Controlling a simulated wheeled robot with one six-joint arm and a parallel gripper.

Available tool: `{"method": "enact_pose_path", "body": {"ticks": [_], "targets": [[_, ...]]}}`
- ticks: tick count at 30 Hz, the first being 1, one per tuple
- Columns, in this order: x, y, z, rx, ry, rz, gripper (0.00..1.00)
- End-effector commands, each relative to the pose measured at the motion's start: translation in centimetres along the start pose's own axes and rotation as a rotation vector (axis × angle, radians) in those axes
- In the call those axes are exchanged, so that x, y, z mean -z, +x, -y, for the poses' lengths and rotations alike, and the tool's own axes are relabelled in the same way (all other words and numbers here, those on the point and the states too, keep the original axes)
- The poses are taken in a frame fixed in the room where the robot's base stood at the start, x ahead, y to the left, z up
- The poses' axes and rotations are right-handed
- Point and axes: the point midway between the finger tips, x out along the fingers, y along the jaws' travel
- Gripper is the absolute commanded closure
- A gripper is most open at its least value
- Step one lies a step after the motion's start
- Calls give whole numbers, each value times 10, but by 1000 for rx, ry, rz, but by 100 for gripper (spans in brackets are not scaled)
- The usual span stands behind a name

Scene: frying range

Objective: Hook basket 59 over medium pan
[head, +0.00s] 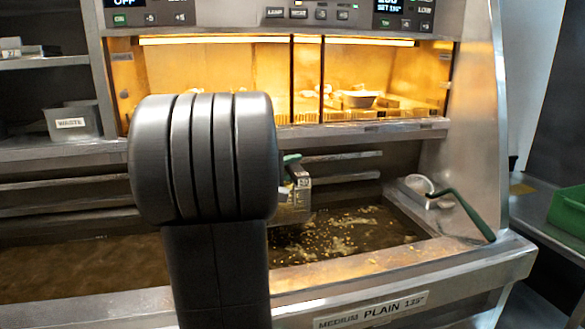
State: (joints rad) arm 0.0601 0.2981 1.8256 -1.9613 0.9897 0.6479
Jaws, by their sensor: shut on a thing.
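A metal basket with a green handle end and a small tag (293,205), which I take as basket 59, shows just right of my arm. The tag's number is too small to read surely. The basket hangs at the left part of the medium pan (345,285), which holds brown oil with floating crumbs. Whether it touches the pan's rim or rail cannot be told. My gripper (285,180) is mostly hidden behind my dark arm link; only a dark sliver shows at the basket's handle, shut on it.
A skimmer with a green handle (462,212) lies across the pan's right corner. Metal rails (340,157) run behind the pan. A lit warming cabinet (350,120) is above. A waste bin (72,123) stands left, and a green tray (570,212) right. Another oil pan (70,268) is left.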

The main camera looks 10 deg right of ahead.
Motion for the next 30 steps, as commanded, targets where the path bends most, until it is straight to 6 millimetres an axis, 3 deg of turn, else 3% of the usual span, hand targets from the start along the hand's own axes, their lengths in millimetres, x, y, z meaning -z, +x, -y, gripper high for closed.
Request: {"method": "enact_pose_path", "body": {"ticks": [8, 9, 12, 23, 30], "targets": [[0, 0, 1, 1, -2, -1, 100], [0, 0, 1, 1, -3, -1, 71], [0, 0, 1, 1, -2, -1, 53], [1, -5, 2, 2, -4, -3, 53], [2, -40, 2, 1, -1, -6, 53]]}}
